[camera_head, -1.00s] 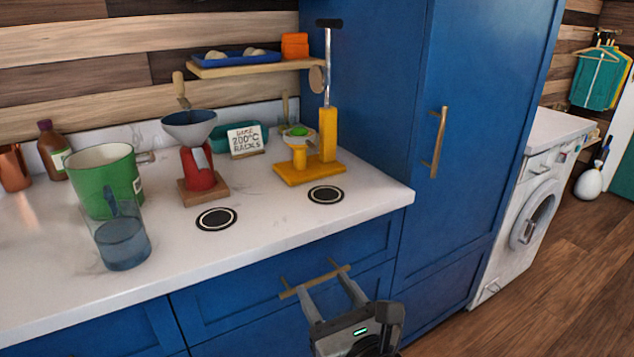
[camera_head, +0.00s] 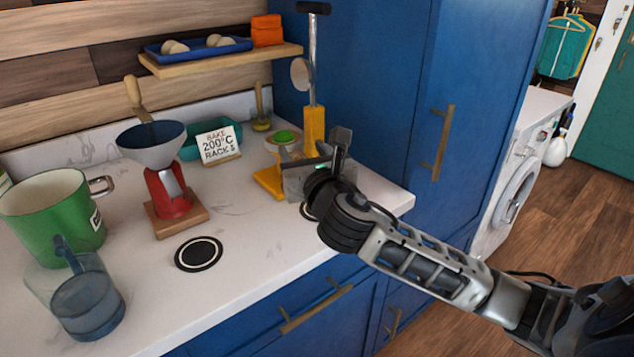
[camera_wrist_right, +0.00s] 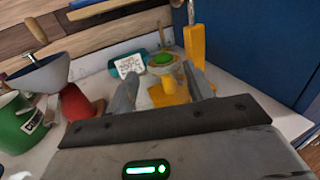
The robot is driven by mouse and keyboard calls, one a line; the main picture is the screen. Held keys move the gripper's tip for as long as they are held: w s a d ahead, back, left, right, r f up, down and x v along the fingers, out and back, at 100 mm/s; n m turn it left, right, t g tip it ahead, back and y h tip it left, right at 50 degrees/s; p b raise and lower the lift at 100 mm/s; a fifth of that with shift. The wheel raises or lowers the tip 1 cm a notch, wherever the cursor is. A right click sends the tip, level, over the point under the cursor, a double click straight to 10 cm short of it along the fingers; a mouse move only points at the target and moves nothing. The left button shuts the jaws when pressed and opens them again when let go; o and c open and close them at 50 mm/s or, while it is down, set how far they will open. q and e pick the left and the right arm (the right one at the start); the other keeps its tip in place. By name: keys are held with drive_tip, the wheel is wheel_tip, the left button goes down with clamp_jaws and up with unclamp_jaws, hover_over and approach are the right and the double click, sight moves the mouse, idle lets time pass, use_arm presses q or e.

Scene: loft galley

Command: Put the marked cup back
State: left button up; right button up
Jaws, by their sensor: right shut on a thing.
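A green mug (camera_head: 50,222) with a white label stands at the left of the counter; it is cut off at the left edge of the right wrist view (camera_wrist_right: 15,128). A clear cup with bluish liquid (camera_head: 85,300) stands in front of it. My right gripper (camera_head: 316,172) is at the yellow press (camera_head: 313,128), well away from both. In the wrist view its fingers stand either side of the press's yellow post (camera_wrist_right: 168,92), below a dish with a green top (camera_wrist_right: 162,58). The exact contact is hidden. My left gripper is out of view.
A red grinder with a grey funnel (camera_head: 152,145) stands left of the press, near a "200°C" sign (camera_head: 219,146) and a teal tray (camera_head: 190,148). A ringed black disc (camera_head: 199,253) lies on clear counter. A shelf (camera_head: 215,62) hangs above; a tall blue cabinet (camera_head: 385,90) stands right.

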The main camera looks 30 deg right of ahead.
drive_tip(key=w+d+f, duration=0.1)
drive_tip(key=f, duration=0.1)
drive_tip(key=w+d+f, duration=0.1)
drive_tip(key=d+f, duration=0.1)
drive_tip(key=w+d+f+b, duration=0.1)
drive_tip(key=w+d+f, duration=0.1)
drive_tip(key=shift+d+f, duration=0.15)
drive_tip(key=shift+f, duration=0.15)
wheel_tip(320, 180, down, 3)
drive_tip(key=shift+w+d+f+b, duration=0.1)
drive_tip(key=shift+d+b, duration=0.05)
drive_tip(key=shift+b, duration=0.25)
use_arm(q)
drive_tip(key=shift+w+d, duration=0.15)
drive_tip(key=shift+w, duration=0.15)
use_arm(e)
drive_tip(key=shift+f, duration=0.1)
drive_tip(key=shift+f, duration=0.15)
drive_tip(key=o, duration=1)
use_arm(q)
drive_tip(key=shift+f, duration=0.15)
